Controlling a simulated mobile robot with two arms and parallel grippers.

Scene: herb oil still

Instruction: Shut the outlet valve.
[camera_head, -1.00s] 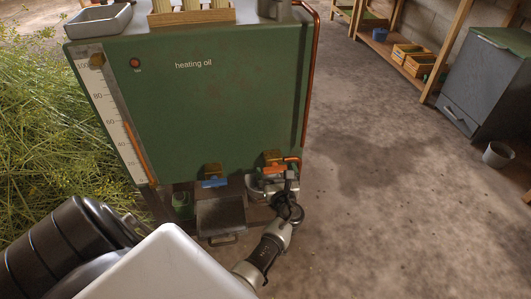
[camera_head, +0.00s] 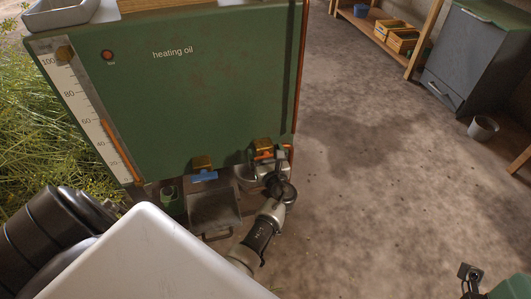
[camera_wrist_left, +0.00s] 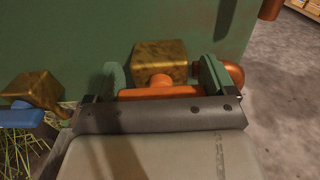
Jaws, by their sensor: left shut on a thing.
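A brass valve (camera_head: 262,145) with an orange lever (camera_head: 264,155) sits low on the right of the green tank's front. In the left wrist view the brass body (camera_wrist_left: 160,58) stands behind the lever (camera_wrist_left: 160,93), which lies crosswise. My left gripper (camera_head: 262,168) is shut on the orange lever, one green-padded finger at each end of it. A second brass valve (camera_head: 202,162) with a blue lever (camera_head: 204,176) is to its left; its blue lever (camera_wrist_left: 20,117) also shows in the left wrist view. I see no label telling which is the outlet.
The green tank (camera_head: 200,100) has a scale (camera_head: 85,105) on its left side. A metal tray (camera_head: 214,205) and a green container (camera_head: 170,198) are below the valves.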

